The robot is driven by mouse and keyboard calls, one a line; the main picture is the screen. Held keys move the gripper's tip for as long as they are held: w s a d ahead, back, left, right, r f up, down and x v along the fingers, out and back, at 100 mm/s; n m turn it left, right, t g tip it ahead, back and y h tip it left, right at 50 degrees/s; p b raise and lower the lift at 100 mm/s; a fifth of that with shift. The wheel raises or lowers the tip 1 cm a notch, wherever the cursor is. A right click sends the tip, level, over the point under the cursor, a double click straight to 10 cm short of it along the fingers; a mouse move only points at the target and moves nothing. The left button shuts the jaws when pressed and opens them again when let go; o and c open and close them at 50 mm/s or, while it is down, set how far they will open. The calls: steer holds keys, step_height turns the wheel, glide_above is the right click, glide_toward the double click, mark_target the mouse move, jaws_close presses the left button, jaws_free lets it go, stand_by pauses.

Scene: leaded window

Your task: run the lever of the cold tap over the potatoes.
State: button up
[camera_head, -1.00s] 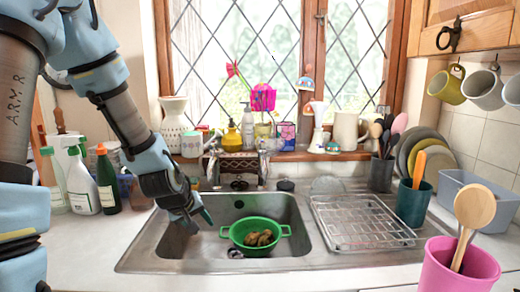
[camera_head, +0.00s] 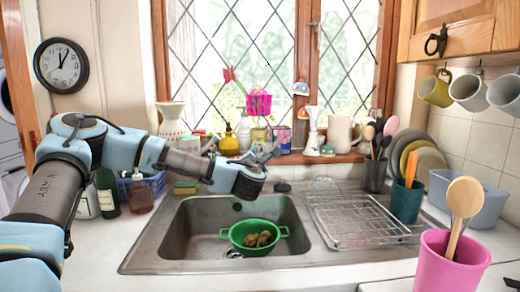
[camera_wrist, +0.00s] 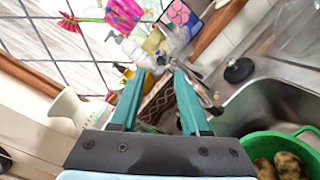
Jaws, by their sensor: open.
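Brown potatoes (camera_head: 257,239) lie in a green colander (camera_head: 235,241) in the sink; they also show at the lower right of the wrist view (camera_wrist: 289,166). In the wrist view my gripper (camera_wrist: 159,72) has its two teal fingers spread, with no object clearly held. Chrome tap parts (camera_wrist: 177,55) show beyond and close beside the fingertips; I cannot tell whether they touch. In the head view my wrist covers much of the tap area, and the lever is hard to make out. I cannot tell a cold marking. No running water shows over the potatoes.
The window sill behind the taps is crowded, with a white patterned vase (camera_head: 171,125) and a yellow soap bottle (camera_head: 229,142). A wire drying rack (camera_head: 360,220) stands right of the sink. A black plug (camera_head: 283,187) lies behind the basin.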

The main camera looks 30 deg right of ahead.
mark_target(260, 147)
steer(key=p+x, duration=0.3)
steer(key=x, duration=0.5)
steer(key=shift+w+d+f, duration=0.15)
steer(key=shift+w+d, duration=0.1)
steer(key=shift+w, duration=0.1)
steer(key=shift+c, duration=0.2)
jaws_close()
stand_by(0.8)
